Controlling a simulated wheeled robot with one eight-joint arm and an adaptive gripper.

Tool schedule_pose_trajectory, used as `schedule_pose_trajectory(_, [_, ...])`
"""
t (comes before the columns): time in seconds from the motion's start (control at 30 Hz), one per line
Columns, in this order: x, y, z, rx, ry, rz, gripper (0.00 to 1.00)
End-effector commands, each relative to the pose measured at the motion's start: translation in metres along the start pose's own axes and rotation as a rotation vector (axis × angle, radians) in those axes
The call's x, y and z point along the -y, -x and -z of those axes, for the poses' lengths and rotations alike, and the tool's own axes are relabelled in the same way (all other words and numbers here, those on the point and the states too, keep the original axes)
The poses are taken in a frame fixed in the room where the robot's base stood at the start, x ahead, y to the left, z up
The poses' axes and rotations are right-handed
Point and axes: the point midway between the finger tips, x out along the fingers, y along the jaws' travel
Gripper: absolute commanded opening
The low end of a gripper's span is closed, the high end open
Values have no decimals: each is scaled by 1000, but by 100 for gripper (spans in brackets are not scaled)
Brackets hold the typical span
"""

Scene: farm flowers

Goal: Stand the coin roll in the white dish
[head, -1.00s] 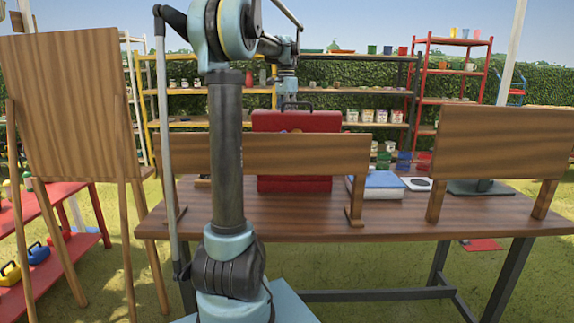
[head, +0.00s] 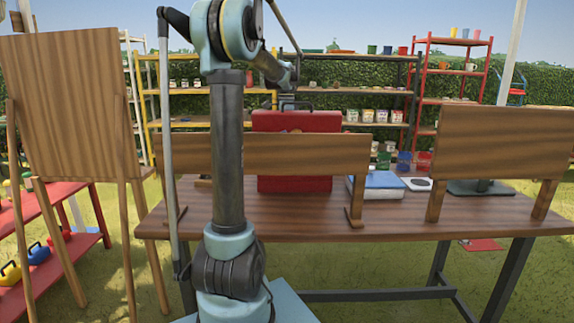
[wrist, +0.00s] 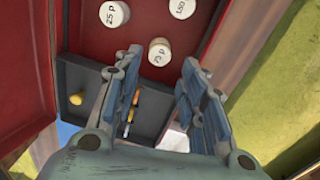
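The wrist view shows several white round pieces with printed labels, seen end-on, on the red floor of the case; one marked "75 P" (wrist: 160,52) lies just ahead of my fingers. Another reads "25 P" (wrist: 116,14). I cannot tell which is the task's coin roll. My gripper (wrist: 158,82) is open, its two blue-grey fingers apart with nothing between them. In the head view my gripper is down by the red case (head: 298,155) and mostly hidden. I cannot make out the white dish in either view.
A grey compartment (wrist: 150,110) in the case holds a yellow piece (wrist: 76,99) and thin orange-and-white sticks. Wooden boards (head: 265,155) stand along the table's front edge (head: 300,228). A blue-and-white box (head: 376,186) and a white square piece with a dark disc (head: 418,184) are to the right.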

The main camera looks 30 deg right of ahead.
Motion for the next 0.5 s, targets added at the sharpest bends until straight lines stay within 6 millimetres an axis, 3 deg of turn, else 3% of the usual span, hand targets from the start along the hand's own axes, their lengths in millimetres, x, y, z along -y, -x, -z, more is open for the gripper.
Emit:
schedule_pose_trajectory(0.2, [0, -29, 0, 0, 0, 0, 38])
schedule_pose_trajectory(0.5, [0, -50, 2, 0, 0, 0, 38])
